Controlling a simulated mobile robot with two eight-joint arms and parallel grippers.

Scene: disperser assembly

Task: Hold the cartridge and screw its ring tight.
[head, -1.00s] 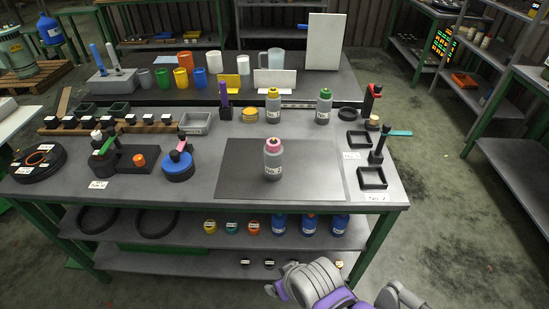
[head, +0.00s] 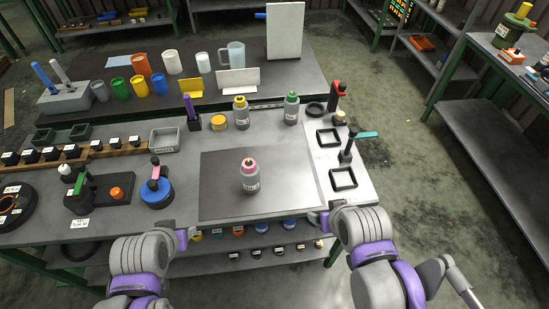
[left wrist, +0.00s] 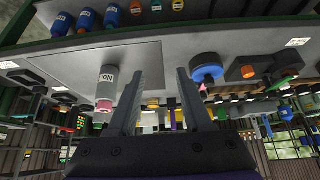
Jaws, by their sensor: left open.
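A grey cartridge (head: 250,184) with a pink ring (head: 249,164) on top stands upright on the dark mat (head: 285,195) on the bench. The left wrist view shows the bench upside down, with the cartridge (left wrist: 107,80) and its pink ring (left wrist: 104,105) left of the fingers. My left gripper (head: 188,238) is at the bench's front edge, to the front left of the cartridge and apart from it. Its fingers (left wrist: 160,100) are open and empty. My right gripper (head: 318,220) is near the front edge to the cartridge's front right, apart from it. Its finger gap is unclear.
Yellow-topped (head: 241,112) and green-topped (head: 291,107) bottles stand behind the mat. A blue round fixture (head: 157,194) is left of it. Square black frames (head: 343,179) and a black stand (head: 347,150) are on the right. The mat around the cartridge is clear.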

